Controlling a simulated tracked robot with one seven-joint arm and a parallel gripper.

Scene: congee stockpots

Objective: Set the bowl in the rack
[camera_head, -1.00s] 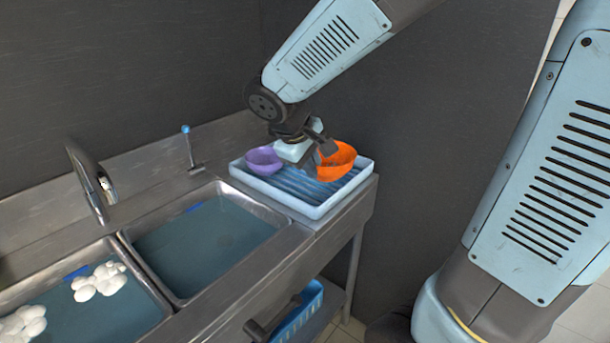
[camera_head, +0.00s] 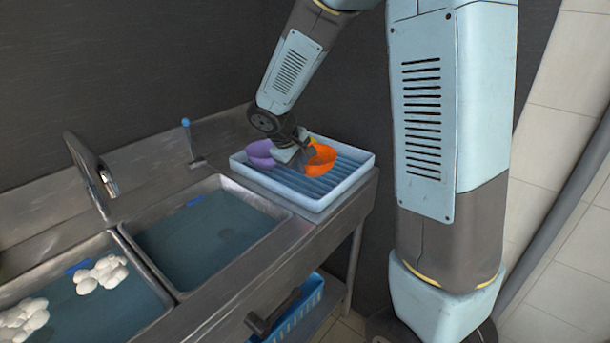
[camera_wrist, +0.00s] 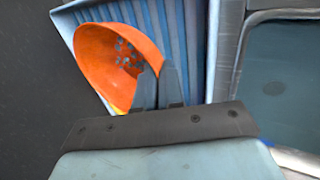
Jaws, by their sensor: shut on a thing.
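An orange bowl (camera_head: 320,160) is at my gripper (camera_head: 300,158), over the pale blue ribbed rack (camera_head: 345,183) at the right end of the steel counter. In the wrist view, my gripper (camera_wrist: 158,85) is shut on the right side of the orange bowl (camera_wrist: 105,60), which is tilted with its inside and some bluish spots showing. The ribbed rack (camera_wrist: 192,45) lies behind it. I cannot tell whether the bowl touches the rack. A purple bowl (camera_head: 261,152) sits at the rack's left back corner, partly behind my gripper.
Two sinks hold water; the right one (camera_head: 205,240) is beside the rack, and the left one has white foam (camera_head: 100,275). A faucet (camera_head: 90,165) and a blue-tipped lever (camera_head: 190,140) stand behind. A blue basket (camera_head: 300,310) is below. The rack's front right is clear.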

